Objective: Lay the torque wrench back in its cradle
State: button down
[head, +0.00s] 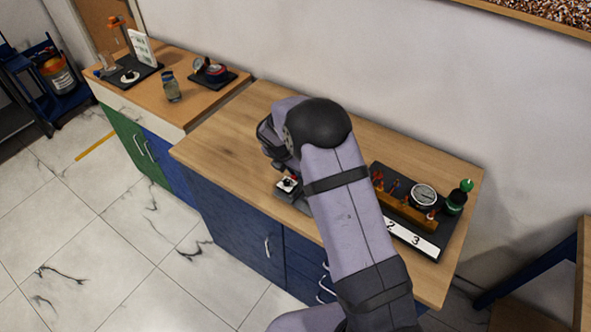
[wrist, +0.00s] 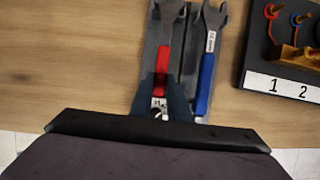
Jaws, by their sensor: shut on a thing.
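My gripper (wrist: 161,100) is shut on the red-handled wrench (wrist: 163,65), with one dark finger on each side near its lower end. The wrench lines up with the left side of a grey cradle (wrist: 150,45). I cannot tell whether it touches the cradle or is a little above it. A blue-handled wrench (wrist: 207,70) lies in the right side of the cradle, beside the red one. In the head view my arm hides the fingers and most of the cradle. No label tells which wrench is the torque wrench.
A black board (head: 449,233) with a dial gauge (head: 424,195), coloured hooks and a numbered strip (head: 410,238) stands right of the cradle. Bare wooden worktop (head: 225,140) lies to the left. A second counter (head: 190,100) at the back left holds a jar (head: 171,87) and instruments.

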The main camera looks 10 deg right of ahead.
jog(key=shift+f, duration=0.15)
dwell(0.3)
jog(key=c, duration=1.6)
grip_release()
jog(key=shift+b+v, duration=1.1)
jog(key=shift+v, duration=2.55)
